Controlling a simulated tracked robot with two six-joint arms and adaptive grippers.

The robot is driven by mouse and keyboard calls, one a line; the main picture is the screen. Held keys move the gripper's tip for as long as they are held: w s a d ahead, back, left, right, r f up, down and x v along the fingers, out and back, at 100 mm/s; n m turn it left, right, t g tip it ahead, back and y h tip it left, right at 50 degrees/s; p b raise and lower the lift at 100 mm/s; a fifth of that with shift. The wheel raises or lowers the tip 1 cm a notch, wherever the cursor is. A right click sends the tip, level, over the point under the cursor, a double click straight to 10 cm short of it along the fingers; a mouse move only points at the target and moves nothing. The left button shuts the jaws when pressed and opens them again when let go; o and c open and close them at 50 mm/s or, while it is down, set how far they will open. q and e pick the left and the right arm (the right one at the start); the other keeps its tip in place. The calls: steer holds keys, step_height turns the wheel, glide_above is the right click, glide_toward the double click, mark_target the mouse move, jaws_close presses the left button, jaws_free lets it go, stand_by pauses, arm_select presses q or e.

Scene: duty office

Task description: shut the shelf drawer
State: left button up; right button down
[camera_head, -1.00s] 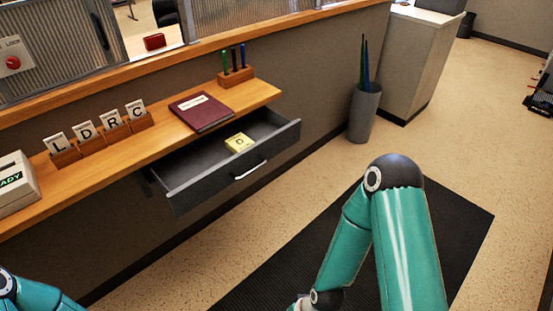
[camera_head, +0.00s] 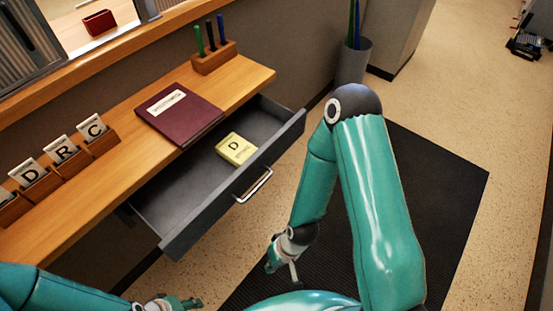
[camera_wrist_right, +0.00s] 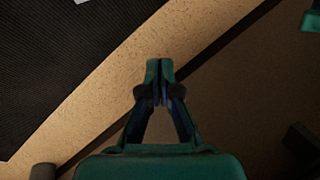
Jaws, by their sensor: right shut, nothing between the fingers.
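The dark grey shelf drawer (camera_head: 205,225) is pulled out from under the wooden shelf (camera_head: 105,205). Its metal handle (camera_head: 256,185) is on the front face.
On the shelf are a maroon book (camera_head: 178,113), a pen holder (camera_head: 213,57) and letter cards in wooden holders (camera_head: 65,160). A grey bin (camera_head: 352,62) stands on the floor past the shelf end. A black mat (camera_head: 425,190) lies on clear floor.

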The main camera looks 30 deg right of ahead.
arm_select(q)
steer(key=shift+w, duration=0.3)
arm_select(e)
steer(key=shift+w, duration=0.35)
